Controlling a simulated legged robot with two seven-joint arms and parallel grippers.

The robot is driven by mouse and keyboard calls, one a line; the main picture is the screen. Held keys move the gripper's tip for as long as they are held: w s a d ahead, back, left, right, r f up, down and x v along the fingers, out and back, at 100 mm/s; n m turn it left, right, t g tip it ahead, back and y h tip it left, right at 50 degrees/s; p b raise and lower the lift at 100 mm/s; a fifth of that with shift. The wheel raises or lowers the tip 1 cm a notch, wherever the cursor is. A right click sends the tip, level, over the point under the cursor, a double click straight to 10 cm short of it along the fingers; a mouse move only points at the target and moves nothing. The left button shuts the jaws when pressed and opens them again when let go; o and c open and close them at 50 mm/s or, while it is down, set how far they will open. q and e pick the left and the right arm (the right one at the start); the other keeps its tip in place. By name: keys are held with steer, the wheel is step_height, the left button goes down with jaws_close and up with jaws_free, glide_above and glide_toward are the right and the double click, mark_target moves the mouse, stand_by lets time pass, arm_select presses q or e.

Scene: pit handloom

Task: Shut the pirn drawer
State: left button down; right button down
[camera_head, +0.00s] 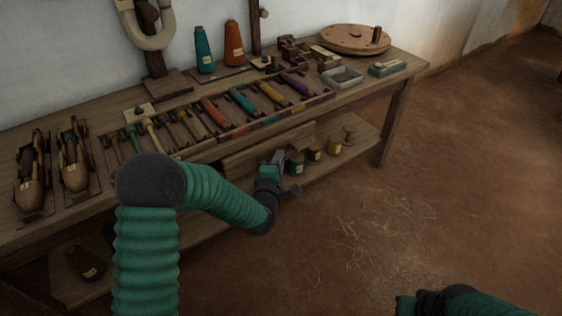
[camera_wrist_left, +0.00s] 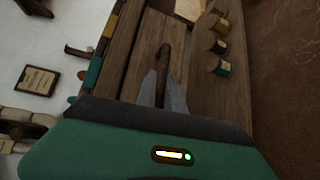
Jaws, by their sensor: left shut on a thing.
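The pirn drawer (camera_head: 240,160) shows as a wooden front under the loom bench's front edge. It seems to stand a little out from the edge, but how far is hard to tell. My left gripper (camera_head: 281,174) is at the drawer front. In the left wrist view its fingers (camera_wrist_left: 162,92) are closed around a dark brown wooden handle (camera_wrist_left: 163,58). My left arm hides part of the drawer and bench. My right gripper (camera_head: 415,302) is partly in view at the bottom right, away from the bench; its jaws cannot be made out.
The bench top (camera_head: 215,85) holds a row of coloured pirns (camera_head: 245,102), two shuttles (camera_head: 73,165), cones (camera_head: 204,50) and a round wooden disc (camera_head: 355,39). Small jars (camera_head: 333,145) stand on the lower shelf just right of my left gripper. The floor (camera_head: 420,180) to the right is clear.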

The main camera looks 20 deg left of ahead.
mark_target(274, 153)
arm_select(q)
steer(key=shift+w+a+f, duration=0.1)
steer(key=shift+w+a, duration=0.3)
steer(key=shift+a, duration=0.2)
steer(key=shift+w+a+f, duration=0.1)
steer(key=shift+w+a, duration=0.3)
steer(key=shift+a, duration=0.15)
steer(key=c, duration=1.5)
jaws_free()
steer(key=shift+o, duration=0.2)
steer(key=shift+w+r, duration=0.1)
steer(key=shift+r, duration=0.1)
